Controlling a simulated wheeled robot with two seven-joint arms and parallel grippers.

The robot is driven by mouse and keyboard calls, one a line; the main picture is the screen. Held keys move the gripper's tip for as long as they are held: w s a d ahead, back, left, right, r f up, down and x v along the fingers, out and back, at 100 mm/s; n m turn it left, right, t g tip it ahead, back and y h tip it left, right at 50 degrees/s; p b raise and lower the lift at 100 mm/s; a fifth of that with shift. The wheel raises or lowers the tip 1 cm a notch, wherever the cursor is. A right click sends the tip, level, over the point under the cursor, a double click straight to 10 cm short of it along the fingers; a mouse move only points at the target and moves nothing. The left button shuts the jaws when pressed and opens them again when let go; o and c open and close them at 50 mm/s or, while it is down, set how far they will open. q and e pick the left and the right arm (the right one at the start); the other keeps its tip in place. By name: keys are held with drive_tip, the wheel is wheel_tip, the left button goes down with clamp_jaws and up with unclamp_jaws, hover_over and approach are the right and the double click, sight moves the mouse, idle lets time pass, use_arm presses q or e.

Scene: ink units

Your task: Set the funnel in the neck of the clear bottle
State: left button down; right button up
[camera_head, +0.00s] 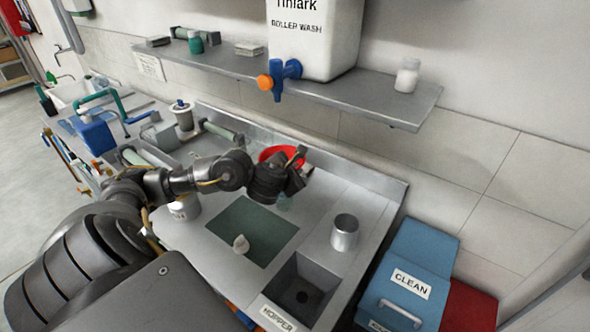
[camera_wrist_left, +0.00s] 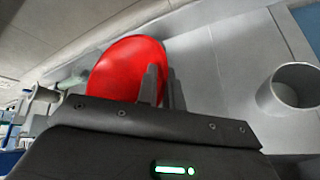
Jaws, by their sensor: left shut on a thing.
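The red funnel (camera_head: 269,153) is in my left gripper (camera_head: 300,158), over the back of the steel counter. Its wide red mouth (camera_wrist_left: 126,72) fills the middle of the left wrist view, and the left fingers (camera_wrist_left: 158,86) are shut at its rim. The clear bottle (camera_head: 285,202) shows only as a pale bluish patch below the gripper, largely hidden by my left arm. The funnel's spout is hidden, so I cannot tell how it stands to the bottle's neck. My right gripper is not in view.
The hopper basin (camera_head: 302,288) is at the front. A shelf (camera_head: 340,98) with a tapped white container (camera_head: 313,45) overhangs the back. Blue bin (camera_head: 420,262) at right.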

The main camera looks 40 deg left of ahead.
use_arm(q)
drive_tip(key=shift+f, duration=0.15)
drive_tip(key=c, duration=1.8)
unclamp_jaws()
drive_tip(key=p+v, duration=0.6)
drive_tip(key=v, duration=0.5)
